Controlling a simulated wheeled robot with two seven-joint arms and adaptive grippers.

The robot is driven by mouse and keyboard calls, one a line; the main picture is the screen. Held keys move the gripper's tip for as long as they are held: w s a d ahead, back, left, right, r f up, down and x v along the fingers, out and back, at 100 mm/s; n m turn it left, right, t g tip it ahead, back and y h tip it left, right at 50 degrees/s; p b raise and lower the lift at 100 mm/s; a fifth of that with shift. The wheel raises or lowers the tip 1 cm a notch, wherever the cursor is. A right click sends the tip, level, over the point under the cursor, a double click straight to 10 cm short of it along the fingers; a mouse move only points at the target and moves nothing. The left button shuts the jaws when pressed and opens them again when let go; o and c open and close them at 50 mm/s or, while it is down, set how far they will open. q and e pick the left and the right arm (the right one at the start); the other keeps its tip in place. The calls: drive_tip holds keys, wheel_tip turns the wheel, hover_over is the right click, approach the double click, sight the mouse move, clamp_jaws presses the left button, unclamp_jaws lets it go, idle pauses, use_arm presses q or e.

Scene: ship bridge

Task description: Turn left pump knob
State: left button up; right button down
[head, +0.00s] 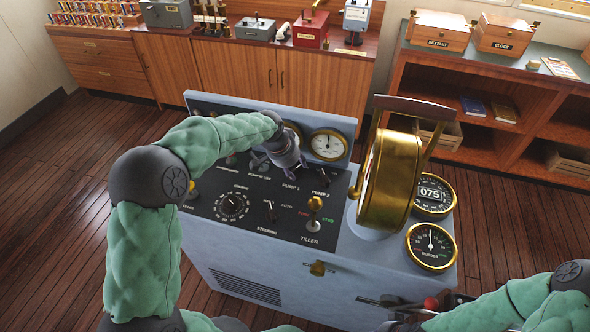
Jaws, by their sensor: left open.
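The grey-blue console (364,257) carries a black control panel. The labels PUMP 1 (290,187) and PUMP 2 (319,192) sit on the panel's upper right part. My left gripper (285,172) points down at the panel just above the PUMP 1 label, with its fingers apart. It hides the left pump knob, so I cannot tell whether it touches it. The right pump knob (324,178) shows just right of the gripper. My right gripper (388,304) is low in the picture at the console's front. Its fingers are too small and dark to read.
A big brass telegraph (388,178) with a handle stands right of the panel, beside the rudder gauge (431,246). A tiller lever (314,212) and a steering knob (270,212) stand in front of the pump labels. A gauge (328,144) is on the backboard behind.

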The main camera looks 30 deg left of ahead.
use_arm(q)
drive_tip(key=shift+w+f, duration=0.25)
drive_tip(key=shift+f, duration=0.25)
clamp_jaws()
